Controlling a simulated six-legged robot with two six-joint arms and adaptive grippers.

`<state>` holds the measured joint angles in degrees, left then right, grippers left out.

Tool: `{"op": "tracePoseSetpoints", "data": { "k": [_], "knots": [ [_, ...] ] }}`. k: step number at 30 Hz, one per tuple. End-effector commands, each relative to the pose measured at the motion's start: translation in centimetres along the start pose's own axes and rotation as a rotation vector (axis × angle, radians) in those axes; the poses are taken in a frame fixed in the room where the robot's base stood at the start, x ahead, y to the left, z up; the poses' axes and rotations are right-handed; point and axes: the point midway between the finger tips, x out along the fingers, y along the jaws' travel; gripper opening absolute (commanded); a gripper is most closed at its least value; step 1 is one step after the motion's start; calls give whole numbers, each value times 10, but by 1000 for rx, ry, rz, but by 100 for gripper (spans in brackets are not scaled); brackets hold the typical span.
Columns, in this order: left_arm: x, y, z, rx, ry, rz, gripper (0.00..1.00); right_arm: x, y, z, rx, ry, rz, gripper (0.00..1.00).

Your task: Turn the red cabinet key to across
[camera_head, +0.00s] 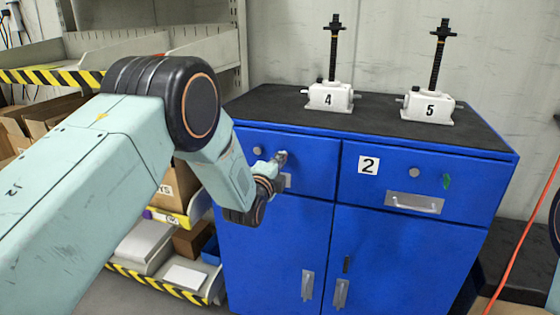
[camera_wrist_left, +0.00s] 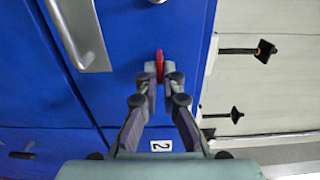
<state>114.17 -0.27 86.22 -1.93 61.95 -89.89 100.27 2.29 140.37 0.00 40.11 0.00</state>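The red cabinet key (camera_wrist_left: 160,62) shows in the left wrist view as a narrow red shape on the blue front of the cabinet (camera_head: 277,240). My left gripper (camera_head: 281,157) reaches the upper left drawer from the left in the head view. In the left wrist view the two fingertips of this gripper (camera_wrist_left: 160,76) are close together, one on each side of the key, and look shut on it. The fingers cover part of the key, and its exact angle is hard to tell. In the head view the key is hidden by the gripper. My right gripper is out of view.
A green key (camera_head: 446,181) sits in the right drawer, near the label 2 (camera_head: 368,166) and a handle (camera_head: 414,203). Screw jacks 4 (camera_head: 330,97) and 5 (camera_head: 428,107) stand on the cabinet top. Shelves with boxes (camera_head: 190,239) are to the left. An orange cable (camera_head: 523,240) hangs at the right.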

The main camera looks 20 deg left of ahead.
Motion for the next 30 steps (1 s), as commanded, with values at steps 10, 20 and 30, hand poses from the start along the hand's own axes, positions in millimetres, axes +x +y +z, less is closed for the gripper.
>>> {"op": "tracePoseSetpoints", "data": {
  "k": [10,20,30],
  "knots": [
    [0,-1,1,-1,-2,-3,28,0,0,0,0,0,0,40],
    [-6,0,0,-1,0,0,28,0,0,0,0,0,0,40],
    [-54,-1,0,-1,-1,0,28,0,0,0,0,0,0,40]
  ]
}}
